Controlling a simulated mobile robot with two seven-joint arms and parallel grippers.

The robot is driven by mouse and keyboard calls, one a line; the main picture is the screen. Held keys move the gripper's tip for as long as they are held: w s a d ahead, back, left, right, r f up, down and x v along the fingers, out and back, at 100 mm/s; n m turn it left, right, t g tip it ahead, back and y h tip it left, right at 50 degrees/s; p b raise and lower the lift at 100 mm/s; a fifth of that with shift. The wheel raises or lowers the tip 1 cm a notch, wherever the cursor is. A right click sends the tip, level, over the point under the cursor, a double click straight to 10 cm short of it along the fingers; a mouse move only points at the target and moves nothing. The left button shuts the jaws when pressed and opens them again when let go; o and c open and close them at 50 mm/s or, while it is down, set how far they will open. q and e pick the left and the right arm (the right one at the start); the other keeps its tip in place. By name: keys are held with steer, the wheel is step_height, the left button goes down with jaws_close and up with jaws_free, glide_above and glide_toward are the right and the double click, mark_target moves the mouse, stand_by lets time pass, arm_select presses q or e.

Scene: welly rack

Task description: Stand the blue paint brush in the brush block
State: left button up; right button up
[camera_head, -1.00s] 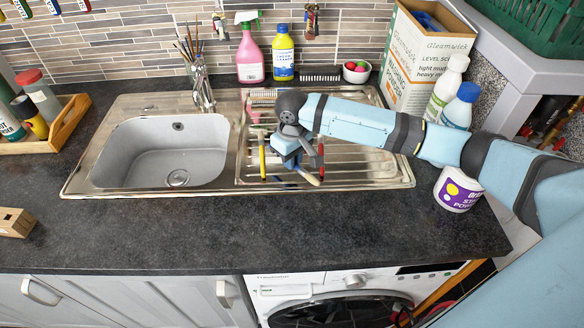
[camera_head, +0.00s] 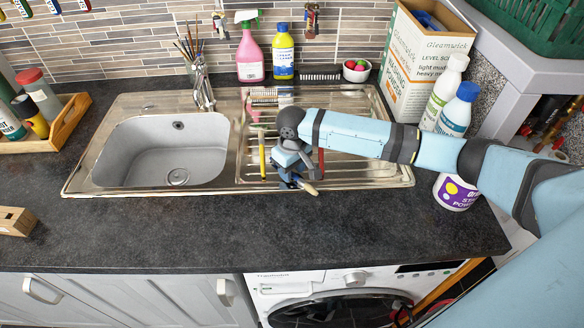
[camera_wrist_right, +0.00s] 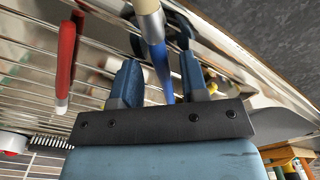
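The blue paint brush (camera_head: 309,188) has a pale wooden handle pointing towards the front right in the head view; my gripper hides much of it. In the right wrist view the brush (camera_wrist_right: 149,22) lies between the fingers, with its blue part running down between them. My right gripper (camera_head: 294,178) is over the drainer's front edge, and its curved dark fingertips close around the brush. In the right wrist view the gripper (camera_wrist_right: 160,42) shows from behind. The wooden brush block (camera_head: 14,221) with a dark hole is on the worktop at far left. My left gripper is out of view.
A yellow-handled tool (camera_head: 262,158) and a red tool (camera_wrist_right: 67,58) lie on the drainer (camera_head: 375,176). The sink (camera_head: 150,150) is left of it. A white tub (camera_head: 455,192) stands at right. The front worktop (camera_head: 180,230) is clear.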

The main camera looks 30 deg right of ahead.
steer(key=shift+r+b, duration=0.3)
step_height(320, 180, up, 12)
stand_by(0.3)
stand_by(0.5)
